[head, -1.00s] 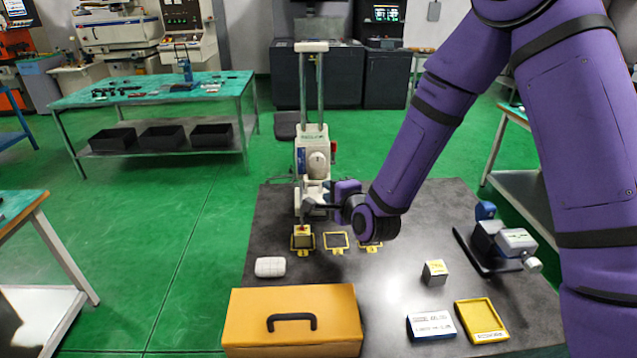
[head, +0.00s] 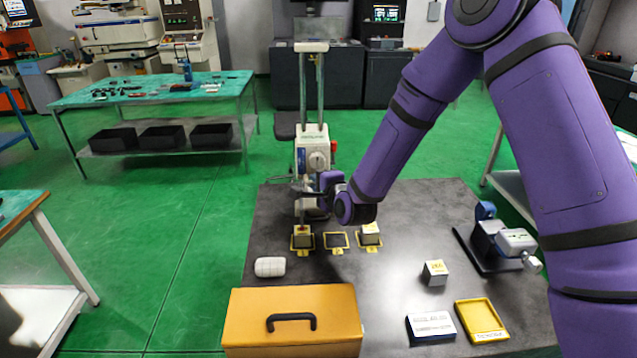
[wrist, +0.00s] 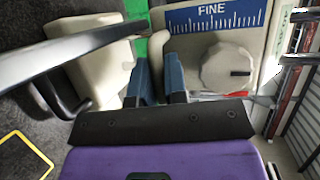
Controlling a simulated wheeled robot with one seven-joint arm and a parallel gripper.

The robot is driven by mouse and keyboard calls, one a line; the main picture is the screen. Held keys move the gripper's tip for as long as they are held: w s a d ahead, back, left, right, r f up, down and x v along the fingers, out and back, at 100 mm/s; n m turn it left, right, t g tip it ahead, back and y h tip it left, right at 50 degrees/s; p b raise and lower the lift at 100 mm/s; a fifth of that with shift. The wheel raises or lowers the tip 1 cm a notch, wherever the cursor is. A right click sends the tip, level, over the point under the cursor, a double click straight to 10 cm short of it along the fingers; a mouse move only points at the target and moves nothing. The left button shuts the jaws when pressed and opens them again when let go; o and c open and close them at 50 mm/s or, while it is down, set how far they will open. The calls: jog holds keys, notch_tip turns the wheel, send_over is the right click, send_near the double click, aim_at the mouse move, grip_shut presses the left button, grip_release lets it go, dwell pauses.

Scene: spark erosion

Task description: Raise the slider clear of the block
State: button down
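The spark erosion machine's cream slider (head: 313,143) hangs on two upright rods above the table; its knob and blue "FINE" scale fill the top of the wrist view (wrist: 222,68). A small block (head: 302,240) sits in the leftmost yellow-framed spot, with a red tip just at its top. I cannot tell whether that tip touches it. My gripper (head: 306,186) is at the slider's lower front, pointing left. In the wrist view its blue fingers (wrist: 160,82) stand a little apart, with a pale strip between them. Whether they grip it is unclear.
A second block (head: 370,234) stands in the right framed spot; the middle frame (head: 337,240) is empty. An orange case (head: 292,330), white rounded item (head: 270,267), cube (head: 435,273), white-topped box (head: 431,326) and yellow tray (head: 481,321) lie nearer. The table centre is clear.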

aim_at(317, 162)
jog(key=shift+r, duration=2.85)
jog(key=c, duration=1.5)
grip_release()
jog(key=shift+o, duration=0.2)
jog(key=v, duration=1.1)
